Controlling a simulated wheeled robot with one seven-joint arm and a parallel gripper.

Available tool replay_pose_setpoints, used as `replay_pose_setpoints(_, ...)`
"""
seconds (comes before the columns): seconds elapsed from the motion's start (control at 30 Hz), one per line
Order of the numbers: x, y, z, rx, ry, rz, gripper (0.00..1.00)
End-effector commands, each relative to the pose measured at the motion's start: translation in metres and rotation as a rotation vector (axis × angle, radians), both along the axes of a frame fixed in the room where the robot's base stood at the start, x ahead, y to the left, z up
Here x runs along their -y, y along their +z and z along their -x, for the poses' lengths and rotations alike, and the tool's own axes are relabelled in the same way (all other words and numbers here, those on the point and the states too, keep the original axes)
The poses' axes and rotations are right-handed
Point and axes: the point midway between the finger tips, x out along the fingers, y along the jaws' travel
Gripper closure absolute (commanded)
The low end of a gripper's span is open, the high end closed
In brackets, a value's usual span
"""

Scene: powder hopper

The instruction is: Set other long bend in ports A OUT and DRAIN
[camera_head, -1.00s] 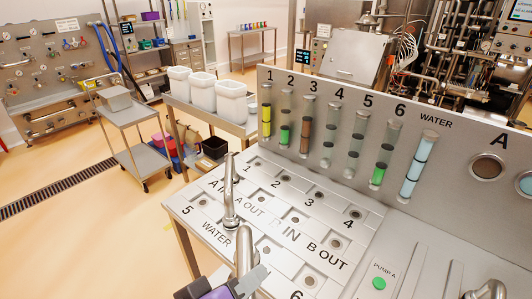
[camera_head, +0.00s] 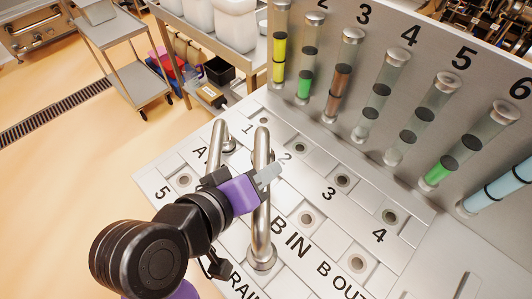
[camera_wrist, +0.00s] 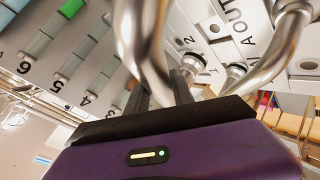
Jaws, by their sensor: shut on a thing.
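My gripper (camera_head: 266,178) is shut on a long metal bend (camera_head: 262,215) and holds it at its upright part over the port plate (camera_head: 325,213). The bend's near foot is at the plate between the B IN and DRAIN lettering; I cannot tell whether it is seated or just above. In the wrist view the held bend (camera_wrist: 150,45) crosses my gripper's fingers. A second bend (camera_head: 216,146) stands to the left; it also shows in the wrist view (camera_wrist: 287,45). The A OUT lettering (camera_wrist: 237,24) is clear there; DRAIN is partly hidden by my arm.
A panel with numbered powder tubes (camera_head: 340,75) rises behind the plate. Open ports such as port 3 (camera_head: 343,181) and port 4 (camera_head: 390,216) lie to the right. A cart (camera_head: 120,45) and a shelf with white bins (camera_head: 238,22) stand at the back left.

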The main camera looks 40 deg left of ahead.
Motion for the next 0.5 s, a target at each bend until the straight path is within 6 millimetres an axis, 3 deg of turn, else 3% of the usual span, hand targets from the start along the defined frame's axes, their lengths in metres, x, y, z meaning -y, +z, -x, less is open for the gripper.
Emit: replay_pose_setpoints(0.5, -0.001, -0.024, 0.0, 0.004, 0.0, -0.004, 1.0)
